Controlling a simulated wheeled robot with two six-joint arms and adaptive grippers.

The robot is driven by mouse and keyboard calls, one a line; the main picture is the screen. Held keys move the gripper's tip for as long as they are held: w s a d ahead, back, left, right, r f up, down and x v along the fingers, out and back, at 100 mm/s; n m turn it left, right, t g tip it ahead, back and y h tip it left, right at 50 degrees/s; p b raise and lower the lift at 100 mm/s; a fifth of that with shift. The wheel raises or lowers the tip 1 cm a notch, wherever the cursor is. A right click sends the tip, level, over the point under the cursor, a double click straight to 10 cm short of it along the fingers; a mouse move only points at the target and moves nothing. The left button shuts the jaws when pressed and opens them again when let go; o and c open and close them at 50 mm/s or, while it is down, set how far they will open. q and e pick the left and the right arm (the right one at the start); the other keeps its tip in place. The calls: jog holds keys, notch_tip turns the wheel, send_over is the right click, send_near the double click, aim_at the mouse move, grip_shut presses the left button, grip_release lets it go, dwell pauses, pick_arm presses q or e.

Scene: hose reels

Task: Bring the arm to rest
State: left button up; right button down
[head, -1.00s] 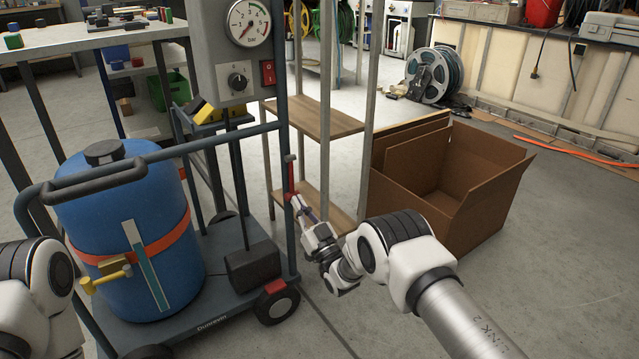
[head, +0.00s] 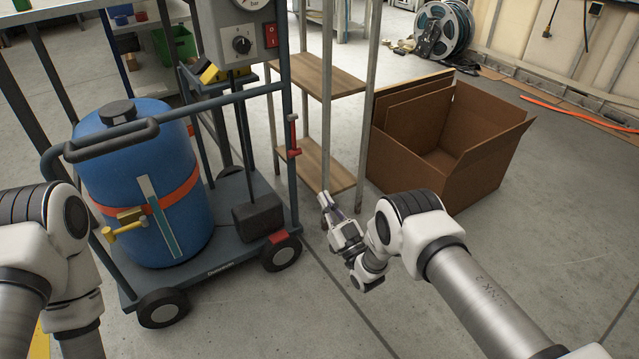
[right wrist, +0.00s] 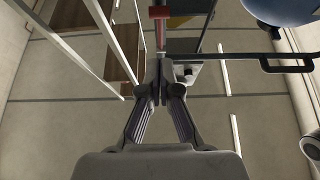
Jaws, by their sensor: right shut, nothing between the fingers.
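My right gripper (head: 324,199) is shut and empty, beside the wheeled cart's right post in the head view. In the right wrist view its fingers (right wrist: 160,80) are closed together, pointing toward a red fitting (right wrist: 160,14). In the head view the red fitting (head: 294,136) is on the cart's right post, up and left of the gripper and apart from it. My right arm (head: 420,235) comes in from the lower right, bent at the elbow. My left arm (head: 50,240) shows at the left edge; its gripper is out of the picture.
The cart (head: 222,262) carries a blue drum (head: 140,195) and a gauge box (head: 243,38). A wooden shelf rack (head: 320,78) stands behind the gripper. An open cardboard box (head: 455,165) is on the floor to the right, and a hose reel (head: 444,32) is behind it. The floor (head: 575,230) at right is clear.

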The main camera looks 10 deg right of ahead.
dwell(0.4)
notch_tip(320, 180, up, 5)
jog(key=d+p, duration=0.1)
jog(key=p, duration=0.1)
jog(key=s+d+f+m+g+h+p, duration=0.1)
jog(key=s+d+f+m+g+h, duration=0.15)
jog(key=s+f+g, duration=0.55)
jog(key=s+d+f+m+g+h+p, duration=0.1)
jog(key=s+d+f+g+h, duration=0.4)
jog(key=s, duration=0.5)
jog(key=s+f+m+g, duration=0.15)
jog(key=s+g, duration=0.25)
jog(key=s, duration=0.9)
jog(key=s+f+g, duration=0.2)
jog(key=s+g, duration=0.2)
jog(key=s, duration=0.8)
notch_tip(320, 180, up, 37)
jog(key=s+g+p, duration=0.1)
jog(key=p, duration=3.7)
jog(key=shift+s+r+n+h, duration=0.2)
jog(key=shift+s+n+h, duration=0.05)
jog(key=shift+n+h, duration=0.1)
